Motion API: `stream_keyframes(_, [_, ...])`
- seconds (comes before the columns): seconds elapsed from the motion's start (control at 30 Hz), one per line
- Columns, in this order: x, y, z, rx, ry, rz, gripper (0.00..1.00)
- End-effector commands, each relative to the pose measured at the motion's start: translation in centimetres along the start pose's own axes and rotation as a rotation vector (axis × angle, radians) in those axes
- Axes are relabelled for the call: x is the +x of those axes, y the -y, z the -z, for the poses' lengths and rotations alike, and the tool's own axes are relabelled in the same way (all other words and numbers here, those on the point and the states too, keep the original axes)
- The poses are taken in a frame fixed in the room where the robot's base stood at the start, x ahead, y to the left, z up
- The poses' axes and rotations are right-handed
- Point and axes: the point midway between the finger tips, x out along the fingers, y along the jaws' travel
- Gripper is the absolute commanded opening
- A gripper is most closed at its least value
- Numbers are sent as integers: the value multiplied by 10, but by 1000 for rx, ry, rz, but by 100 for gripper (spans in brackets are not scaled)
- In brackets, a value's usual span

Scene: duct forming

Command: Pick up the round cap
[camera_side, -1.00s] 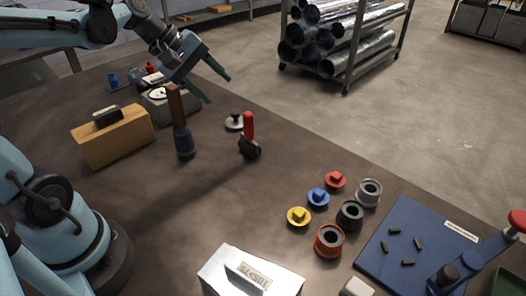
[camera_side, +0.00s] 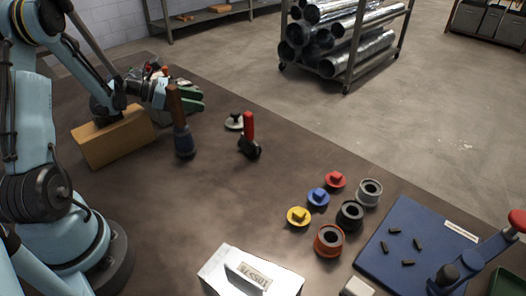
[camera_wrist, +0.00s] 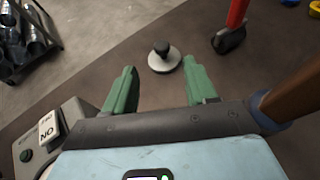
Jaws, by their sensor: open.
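A pale round disc with a black knob (camera_side: 234,122) lies on the bench in the side view, and it also shows in the wrist view (camera_wrist: 165,61). Small flanged round caps with raised blocky tops lie further right: red (camera_side: 335,180), blue (camera_side: 318,197) and yellow (camera_side: 298,216). I cannot tell which piece is the round cap. My gripper (camera_side: 196,97) is at the back left, behind the wooden-handled tool. In the wrist view my gripper (camera_wrist: 160,80) has its green fingers apart and empty, with the pale disc ahead of the gap.
A wooden-handled tool (camera_side: 184,140) and a red-handled tool (camera_side: 249,137) stand near my gripper. A wooden block (camera_side: 115,140) is at left. Round sockets (camera_side: 350,214) lie near the caps. A blue board (camera_side: 410,250) is at right. The centre bench is clear.

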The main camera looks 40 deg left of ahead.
Motion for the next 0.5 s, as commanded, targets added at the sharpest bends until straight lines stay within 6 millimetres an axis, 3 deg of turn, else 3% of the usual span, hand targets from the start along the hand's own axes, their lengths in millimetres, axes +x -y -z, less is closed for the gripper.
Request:
stream_keyframes(0.23, [18,0,14,2,-1,2,56])
stream_keyframes(0.5, [62,1,14,3,-1,2,56])
